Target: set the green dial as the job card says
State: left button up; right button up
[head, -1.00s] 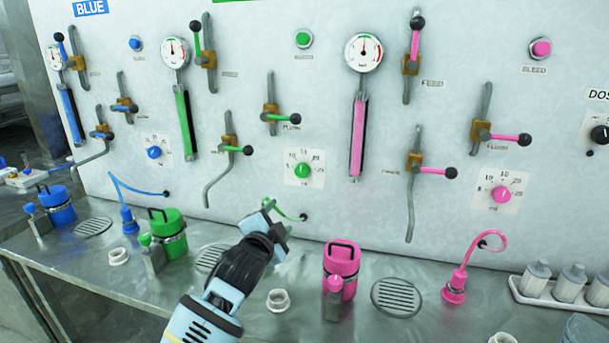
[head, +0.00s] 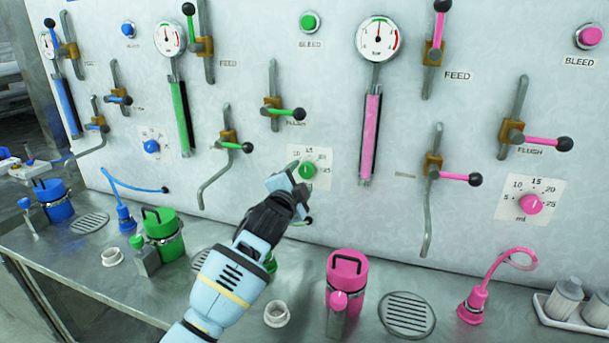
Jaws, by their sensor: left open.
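The green dial (head: 308,171) is a round green knob on a white scale plate (head: 323,161) on the upright panel. The plate's marks 10, 15, 20 and 25 show; its left lower part is hidden behind my gripper. My left gripper (head: 287,180) is open, just left of and slightly below the dial, close to the panel. Whether it touches the dial I cannot tell. The dial's pointer is too small to read. The job card is not seen in this view. My right gripper is not in view.
The blue dial (head: 151,146) and pink dial (head: 531,204) sit on the same panel. A green flush lever (head: 290,113) juts out above the green dial. On the bench stand a green canister (head: 162,232), a pink canister (head: 346,275) and a white ring (head: 277,313).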

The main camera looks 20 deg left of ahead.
aim_at(305, 173)
pick_arm(q)
jog(key=shift+w, duration=1.7)
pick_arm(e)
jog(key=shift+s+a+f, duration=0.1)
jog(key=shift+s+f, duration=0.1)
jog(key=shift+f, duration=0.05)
pick_arm(q)
jog(key=c, duration=1)
jog(key=shift+n, duration=0.4)
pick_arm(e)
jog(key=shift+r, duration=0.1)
pick_arm(q)
jog(key=n, duration=0.2)
jog(key=shift+d+r+n, duration=0.1)
jog(key=shift+n, duration=0.3)
jog(key=shift+n+p, duration=0.65)
jog(key=shift+n, duration=1.95)
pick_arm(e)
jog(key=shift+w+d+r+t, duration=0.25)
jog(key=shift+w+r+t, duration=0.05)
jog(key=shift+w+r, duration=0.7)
pick_arm(q)
jog(key=shift+f, duration=0.2)
